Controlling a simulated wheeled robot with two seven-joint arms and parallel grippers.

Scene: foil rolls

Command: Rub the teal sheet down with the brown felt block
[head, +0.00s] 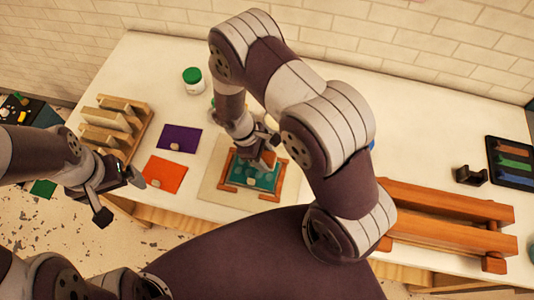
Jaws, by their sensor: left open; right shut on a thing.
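The teal sheet (262,181) lies inside an orange-brown frame (281,187) on a pale board (211,183) near the middle of the table. My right gripper (264,148) reaches down over the frame and is shut on the brown felt block (267,160). The block is small and partly hidden by the gripper; it is over the sheet's upper part, and I cannot tell whether it touches it. A small pale knob shows on the teal sheet. My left gripper (119,192) is open and empty, off the table's front left edge.
A purple sheet (189,133) and an orange sheet (160,181) lie left of the board. A wooden rack (119,126) stands behind my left gripper. A green-lidded jar (193,79) stands at the back. A long wooden stand (450,204), black holder (470,176) and dark tray (512,180) are right.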

